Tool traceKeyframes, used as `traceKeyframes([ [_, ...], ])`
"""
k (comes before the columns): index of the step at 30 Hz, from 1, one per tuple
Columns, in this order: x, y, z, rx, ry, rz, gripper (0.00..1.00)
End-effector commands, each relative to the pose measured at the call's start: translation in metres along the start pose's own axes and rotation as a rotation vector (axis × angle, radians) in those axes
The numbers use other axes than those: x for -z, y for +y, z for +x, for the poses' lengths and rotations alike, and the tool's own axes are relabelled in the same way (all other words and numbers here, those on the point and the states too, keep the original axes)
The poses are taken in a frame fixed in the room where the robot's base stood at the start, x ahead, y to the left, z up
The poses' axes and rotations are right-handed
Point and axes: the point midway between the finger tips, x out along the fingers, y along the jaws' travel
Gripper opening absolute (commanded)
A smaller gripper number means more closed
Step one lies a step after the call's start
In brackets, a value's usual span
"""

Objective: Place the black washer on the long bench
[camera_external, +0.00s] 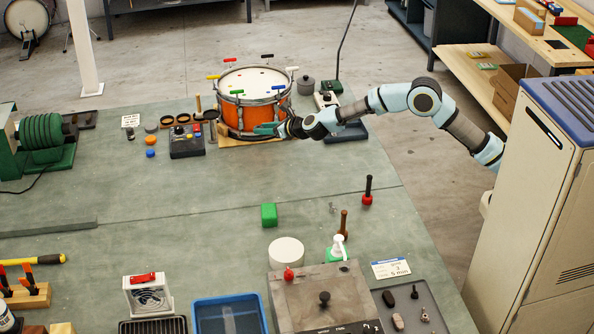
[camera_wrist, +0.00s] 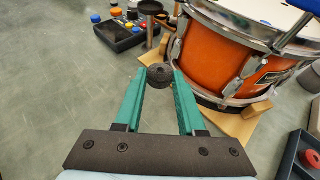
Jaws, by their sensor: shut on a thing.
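My gripper (camera_external: 264,129) is beside the front of the orange drum in the external view. In the wrist view its green fingers (camera_wrist: 159,76) are shut on a small round black washer (camera_wrist: 159,78), held between the fingertips. The washer cannot be made out in the external view. The large grey-green bench (camera_external: 180,220) lies below the gripper, and its surface also shows in the wrist view (camera_wrist: 60,90). I cannot tell whether the washer touches the bench.
The orange drum (camera_external: 239,117) stands on a wooden base just beside my gripper. A dark tray with coloured knobs (camera_external: 187,149) lies to the left. A green block (camera_external: 269,215) and a white round thing (camera_external: 286,252) are nearer the front. The bench's middle left is clear.

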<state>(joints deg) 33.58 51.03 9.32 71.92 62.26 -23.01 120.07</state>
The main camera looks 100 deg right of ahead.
Motion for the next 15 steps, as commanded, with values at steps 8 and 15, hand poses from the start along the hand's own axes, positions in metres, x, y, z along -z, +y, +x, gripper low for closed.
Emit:
traceKeyframes([
  [8, 0.005, -0.064, -0.008, 0.121, 0.002, 0.051, 0.00],
  [15, 0.040, -0.069, 0.005, 0.132, 0.004, 0.053, 0.00],
])
